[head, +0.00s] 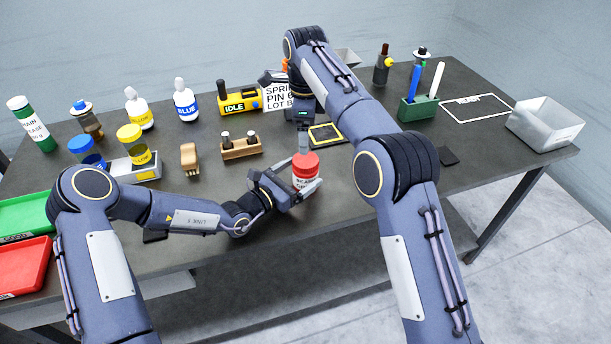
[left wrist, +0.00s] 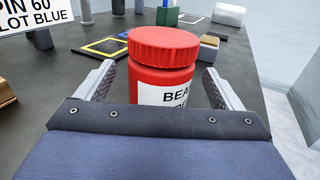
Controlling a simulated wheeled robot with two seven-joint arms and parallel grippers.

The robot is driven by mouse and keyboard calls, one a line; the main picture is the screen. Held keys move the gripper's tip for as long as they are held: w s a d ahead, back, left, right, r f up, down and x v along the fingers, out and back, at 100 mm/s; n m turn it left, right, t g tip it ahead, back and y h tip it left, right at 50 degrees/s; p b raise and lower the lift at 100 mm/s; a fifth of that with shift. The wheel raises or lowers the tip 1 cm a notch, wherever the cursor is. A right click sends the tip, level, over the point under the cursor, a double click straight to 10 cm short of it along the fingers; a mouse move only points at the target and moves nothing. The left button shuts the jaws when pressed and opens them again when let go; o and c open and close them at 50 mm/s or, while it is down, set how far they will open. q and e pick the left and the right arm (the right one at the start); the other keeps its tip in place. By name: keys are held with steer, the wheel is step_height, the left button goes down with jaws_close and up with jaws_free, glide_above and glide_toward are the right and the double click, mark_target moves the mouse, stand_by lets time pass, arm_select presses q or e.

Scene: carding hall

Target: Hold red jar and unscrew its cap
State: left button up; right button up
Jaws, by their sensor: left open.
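The red jar (head: 305,180) stands upright on the dark table, with a white label on its front. Its ribbed red cap (left wrist: 165,47) is on it. My left gripper (head: 297,190) is open around the jar's body from the left, below the cap. In the left wrist view its two fingers (left wrist: 160,88) stand on either side of the jar (left wrist: 150,90), with visible gaps.
Behind are a yellow-framed pad (head: 326,134), a wooden block holder (head: 241,149) and a SPRING PIN sign (head: 277,97). Bottles and jars stand at the left. A green holder (head: 418,109) and a grey bin (head: 543,124) are at the right. The table's front right is mostly clear.

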arm_select(q)
steer(key=shift+x, duration=1.15)
